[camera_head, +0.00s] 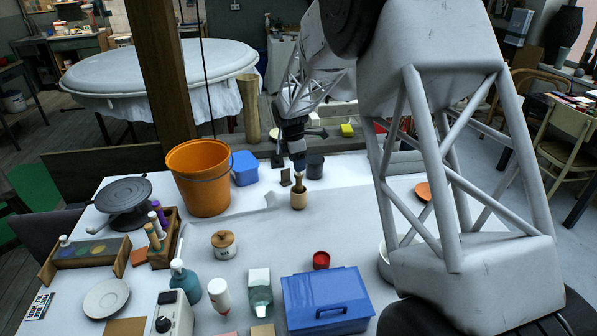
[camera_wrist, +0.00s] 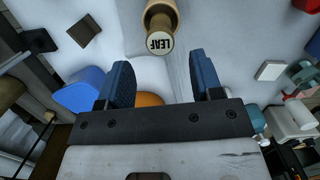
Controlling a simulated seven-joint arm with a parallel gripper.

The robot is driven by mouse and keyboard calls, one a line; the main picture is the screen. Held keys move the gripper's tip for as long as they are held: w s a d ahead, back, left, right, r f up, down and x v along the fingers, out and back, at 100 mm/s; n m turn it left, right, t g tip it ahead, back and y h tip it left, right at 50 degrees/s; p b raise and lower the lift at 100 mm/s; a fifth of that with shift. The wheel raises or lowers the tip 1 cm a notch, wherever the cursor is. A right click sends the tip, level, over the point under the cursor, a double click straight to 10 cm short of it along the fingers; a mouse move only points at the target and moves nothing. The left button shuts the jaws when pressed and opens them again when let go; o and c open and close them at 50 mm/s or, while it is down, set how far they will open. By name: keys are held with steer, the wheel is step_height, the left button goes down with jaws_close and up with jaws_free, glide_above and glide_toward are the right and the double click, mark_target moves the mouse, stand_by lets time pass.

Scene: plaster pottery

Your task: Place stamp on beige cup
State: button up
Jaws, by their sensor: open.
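The beige cup (camera_head: 298,201) stands upright on the white table, with the wooden stamp (camera_head: 299,184) rising from its mouth. In the wrist view, the stamp's round pale face (camera_wrist: 160,43) reads LEAF and points toward the camera. The beige cup (camera_wrist: 157,8) shows around its other end, cut by the top edge. My gripper (camera_head: 300,168) is above the stamp. In the wrist view, its two blue fingers (camera_wrist: 160,63) are apart with nothing between them, and the stamp lies just beyond their tips. How deep the stamp sits in the cup is hidden.
An orange bucket (camera_head: 199,180) and a blue container (camera_head: 245,168) stand left of the cup. Table right of the cup is clear.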

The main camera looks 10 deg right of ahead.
steer(key=shift+a+r, duration=0.15)
steer(key=shift+r, duration=0.9)
steer(key=shift+a+r, duration=0.1)
steer(key=shift+r, duration=0.9)
steer(key=shift+s+r, duration=0.2)
steer(key=s+d+r+m, duration=0.1)
steer(key=s+r+m, duration=0.25)
steer(key=s, duration=0.45)
steer(key=s+d+r+m+t, duration=0.1)
steer(key=s+r+m, duration=0.1)
steer(key=s+r, duration=0.4)
steer(key=s+d+r+m, duration=0.1)
steer(key=s+r+m, duration=0.25)
steer(key=s, duration=0.55)
steer(key=s+d+f+m+t+y, duration=0.1)
steer(key=s+m, duration=0.9)
steer(key=s, duration=1.9)
steer(key=shift+s+t, duration=0.3)
